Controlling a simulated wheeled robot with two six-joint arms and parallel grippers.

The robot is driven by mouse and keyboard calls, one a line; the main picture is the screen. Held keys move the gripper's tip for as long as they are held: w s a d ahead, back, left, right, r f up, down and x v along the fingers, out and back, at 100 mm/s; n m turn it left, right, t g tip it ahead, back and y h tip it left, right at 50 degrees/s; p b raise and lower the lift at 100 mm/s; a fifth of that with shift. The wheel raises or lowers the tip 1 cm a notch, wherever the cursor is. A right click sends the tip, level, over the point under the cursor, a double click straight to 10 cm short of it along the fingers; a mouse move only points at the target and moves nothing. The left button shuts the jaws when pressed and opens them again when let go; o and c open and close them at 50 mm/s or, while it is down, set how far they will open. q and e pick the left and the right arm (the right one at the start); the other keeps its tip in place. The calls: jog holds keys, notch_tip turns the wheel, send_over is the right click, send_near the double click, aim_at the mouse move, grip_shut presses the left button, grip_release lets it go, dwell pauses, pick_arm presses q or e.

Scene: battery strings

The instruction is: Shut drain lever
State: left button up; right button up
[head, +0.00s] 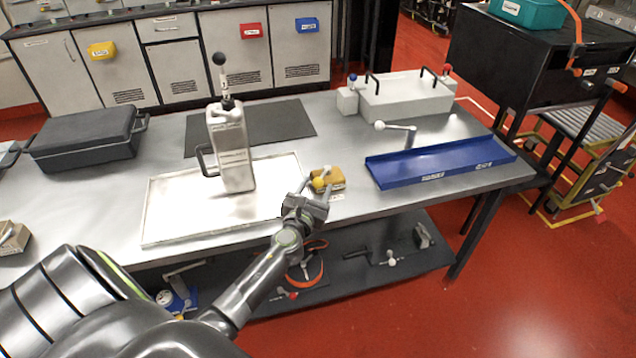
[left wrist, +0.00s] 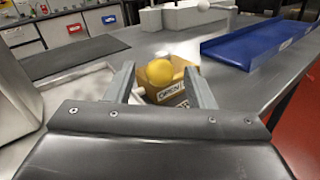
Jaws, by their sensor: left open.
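A small yellow box (head: 331,174) with a round yellow knob (head: 319,184) stands on the steel table at the right edge of the shallow metal tray (head: 160,212). In the left wrist view the yellow knob (left wrist: 159,72) sits in front of the box, above a label (left wrist: 171,92) reading OPEN. My left gripper (head: 317,189) is open, with one finger on each side of the knob. In the left wrist view a gap shows between the knob and each finger. The lever's stem is mostly hidden. My right gripper is in neither view.
A grey metal canister (head: 231,150) with a black-knobbed top stands on the tray, left of my gripper. A blue sloped tray (head: 440,163) and a white-knobbed crank (head: 397,128) lie to the right. A grey handled case (head: 405,98) stands behind.

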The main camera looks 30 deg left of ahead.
aim_at(322, 176)
pick_arm(q)
jog(key=shift+x, duration=1.3)
jog(key=shift+c, duration=0.4)
grip_shut()
